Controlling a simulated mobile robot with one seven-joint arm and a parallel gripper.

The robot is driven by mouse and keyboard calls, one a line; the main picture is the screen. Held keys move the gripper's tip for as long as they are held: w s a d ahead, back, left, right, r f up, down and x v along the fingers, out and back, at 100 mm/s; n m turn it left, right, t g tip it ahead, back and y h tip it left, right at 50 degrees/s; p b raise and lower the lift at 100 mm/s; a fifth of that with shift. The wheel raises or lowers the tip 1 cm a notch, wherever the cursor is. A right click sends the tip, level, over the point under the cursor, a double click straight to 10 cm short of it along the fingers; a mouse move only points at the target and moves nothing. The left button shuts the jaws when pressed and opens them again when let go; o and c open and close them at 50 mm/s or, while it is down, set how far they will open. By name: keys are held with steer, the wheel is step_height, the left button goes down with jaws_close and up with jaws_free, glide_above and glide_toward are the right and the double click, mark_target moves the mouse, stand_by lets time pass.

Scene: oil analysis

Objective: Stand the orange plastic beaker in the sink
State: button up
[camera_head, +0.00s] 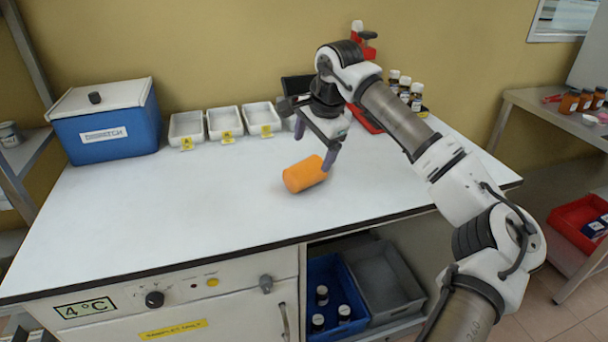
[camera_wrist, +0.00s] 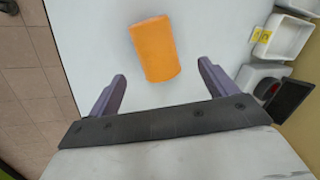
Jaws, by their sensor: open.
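The orange plastic beaker (camera_head: 304,174) lies on its side on the white bench top, near the middle. In the wrist view the beaker (camera_wrist: 154,49) shows just beyond the fingertips, between their lines. My gripper (camera_head: 314,146) is open and empty, pointing down over the bench by the beaker's right side. In the wrist view my gripper's two purple fingers (camera_wrist: 162,72) are wide apart with nothing between them. I cannot tell whether a finger touches the beaker. No sink is recognisable in either view.
A blue lidded box (camera_head: 108,133) and several white trays (camera_head: 226,123) stand along the back wall. Brown bottles (camera_head: 404,88) stand at the back right behind my arm. Blue and grey crates (camera_head: 384,277) sit below the bench. The bench's left and front are clear.

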mark_target(311, 163)
steer(key=x, duration=0.2)
steer(key=p+x, duration=0.1)
steer(key=x, duration=0.4)
steer(key=shift+w+d+f+p, duration=0.1)
steer(key=shift+d+f+p, duration=0.05)
steer(key=shift+d+p, duration=0.15)
steer(key=shift+c, duration=0.2)
steer(key=c, duration=1.1)
